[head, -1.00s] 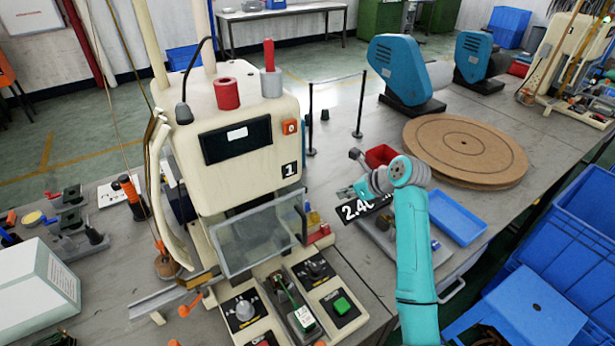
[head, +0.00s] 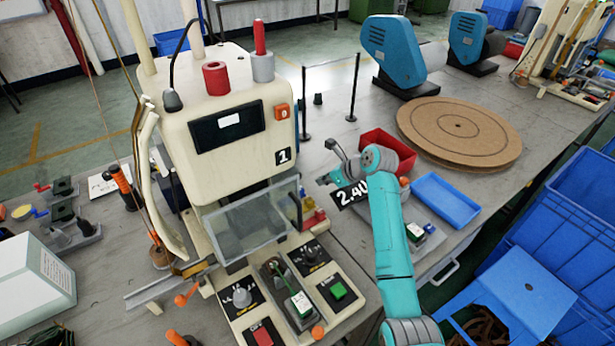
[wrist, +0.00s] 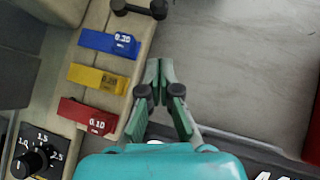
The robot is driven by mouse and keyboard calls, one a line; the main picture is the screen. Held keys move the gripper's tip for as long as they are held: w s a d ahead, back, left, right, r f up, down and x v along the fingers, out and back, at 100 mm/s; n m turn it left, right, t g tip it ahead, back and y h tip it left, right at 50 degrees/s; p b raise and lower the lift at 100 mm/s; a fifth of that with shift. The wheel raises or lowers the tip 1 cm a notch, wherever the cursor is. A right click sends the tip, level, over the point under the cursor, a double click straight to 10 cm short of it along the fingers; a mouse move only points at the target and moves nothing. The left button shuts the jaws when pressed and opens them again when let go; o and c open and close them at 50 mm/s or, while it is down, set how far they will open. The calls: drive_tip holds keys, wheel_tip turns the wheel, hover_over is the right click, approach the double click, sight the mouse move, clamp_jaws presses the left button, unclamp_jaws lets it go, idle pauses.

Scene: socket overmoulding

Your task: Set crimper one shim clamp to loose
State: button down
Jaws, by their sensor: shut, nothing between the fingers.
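Crimper one (head: 215,150) is the cream machine marked 1, left of centre in the head view. Red 0.10 (wrist: 88,117), yellow 0.20 (wrist: 97,78) and blue 0.30 (wrist: 109,43) shims sit in a row on its side ledge in the wrist view. A black bar with rounded ends (wrist: 138,9) lies beyond the blue shim. I cannot tell whether it is the shim clamp or how it is set. My gripper (wrist: 160,64) is shut and empty, right of the shims. In the head view my gripper (head: 326,180) is right of the crimper, apart from it.
A black dial (wrist: 32,160) is at the wrist view's lower left. A red bin (head: 388,143) and a blue tray (head: 446,200) lie near my arm. A clear guard (head: 250,222) fronts the crimper. Bare grey tabletop (wrist: 235,60) lies right of the ledge.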

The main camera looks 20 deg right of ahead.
drive_tip(key=x, duration=0.3)
drive_tip(key=shift+w+a+f, duration=0.1)
drive_tip(key=shift+w+a, duration=0.7)
drive_tip(key=shift+w, duration=0.3)
drive_tip(key=shift+w+a, duration=0.45)
drive_tip(key=shift+w, duration=0.15)
